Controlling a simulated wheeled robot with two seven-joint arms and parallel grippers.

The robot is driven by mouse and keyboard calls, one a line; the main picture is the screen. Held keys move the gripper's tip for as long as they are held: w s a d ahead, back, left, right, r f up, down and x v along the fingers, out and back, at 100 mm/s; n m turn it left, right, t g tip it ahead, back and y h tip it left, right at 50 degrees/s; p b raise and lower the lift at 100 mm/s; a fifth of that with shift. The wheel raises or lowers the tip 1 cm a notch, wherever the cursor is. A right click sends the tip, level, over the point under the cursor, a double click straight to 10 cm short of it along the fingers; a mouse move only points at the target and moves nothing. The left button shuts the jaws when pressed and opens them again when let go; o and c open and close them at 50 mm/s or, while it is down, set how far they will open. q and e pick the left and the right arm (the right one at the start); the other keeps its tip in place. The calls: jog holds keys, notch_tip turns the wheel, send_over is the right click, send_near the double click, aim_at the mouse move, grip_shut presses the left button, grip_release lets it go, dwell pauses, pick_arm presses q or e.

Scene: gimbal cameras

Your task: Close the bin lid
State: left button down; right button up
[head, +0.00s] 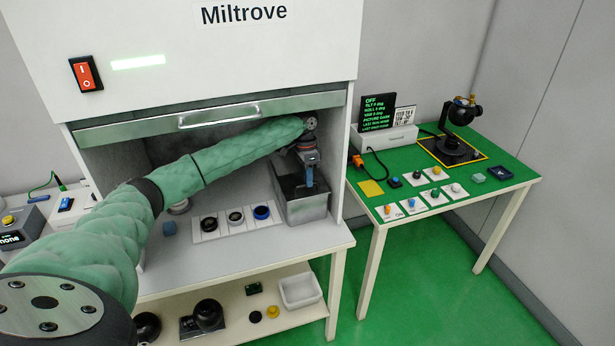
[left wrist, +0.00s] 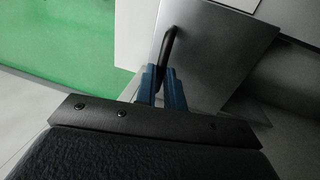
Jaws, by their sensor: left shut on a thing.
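The bin is a grey metal box (head: 308,208) at the right end of the white hood's work surface, with a dark area at its top. In the left wrist view a grey metal plate, which looks like the bin lid (left wrist: 222,55), carries a black bar handle (left wrist: 169,44). My left gripper (head: 309,178) reaches into the hood above the bin, pointing down. Its blue fingers (left wrist: 161,82) are shut on the lower end of the handle. My arm and gripper hide part of the bin's top, so the lid's exact angle is unclear.
The hood's raised sash (head: 215,117) hangs above my left arm. A green-topped table (head: 460,178) with small devices stands at the right.

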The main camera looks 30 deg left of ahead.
aim_at(308, 189)
pick_arm(q)
jog(key=c, duration=1.5)
grip_release()
jog(key=shift+s+d, duration=0.1)
jog(key=shift+d, duration=0.1)
pick_arm(e)
jog(key=shift+d, duration=0.1)
pick_arm(q)
jog(key=shift+a+r, duration=0.1)
jog(key=shift+r, duration=0.2)
jog(key=r+b, duration=0.1)
jog(key=r, duration=0.1)
jog(key=r+b, duration=0.1)
jog(key=r, duration=0.1)
jog(key=w+a+r, duration=0.1)
jog(key=r, duration=0.2)
jog(key=shift+b, duration=0.4)
pick_arm(e)
notch_tip(308, 189, up, 6)
jog(key=w+a, duration=0.2)
jog(key=shift+a, duration=0.15)
jog(key=shift+f, duration=0.1)
